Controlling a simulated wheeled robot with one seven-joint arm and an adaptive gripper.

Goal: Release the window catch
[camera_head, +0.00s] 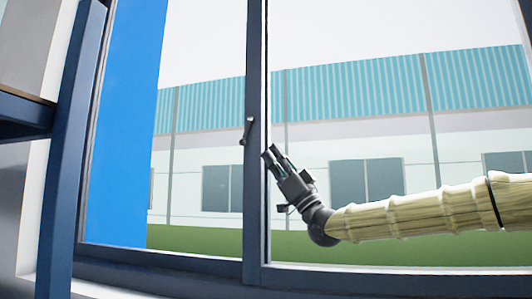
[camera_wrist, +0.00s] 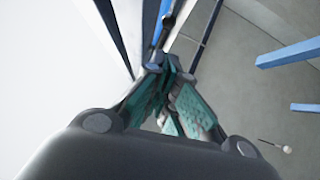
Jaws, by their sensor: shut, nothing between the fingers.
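The window catch (camera_head: 246,131) is a small dark handle on the blue middle post of the window (camera_head: 256,200). It stands close to upright, with a slight tilt. My gripper (camera_head: 270,153) is just right of the catch and a little below it, with its fingers pointing up and left. The fingers are shut and hold nothing. In the head view a small gap shows between the fingertips and the catch. In the wrist view the fingertips meet, and a dark bar that looks like the catch (camera_wrist: 167,22) lies just beyond them.
Glass panes lie on both sides of the post. A blue upright frame (camera_head: 72,150) stands at the left, with a blue ledge (camera_head: 25,117) beside it. The sill (camera_head: 160,268) runs along the bottom. The wrist view shows grey floor and blue bars (camera_wrist: 290,52) at the right.

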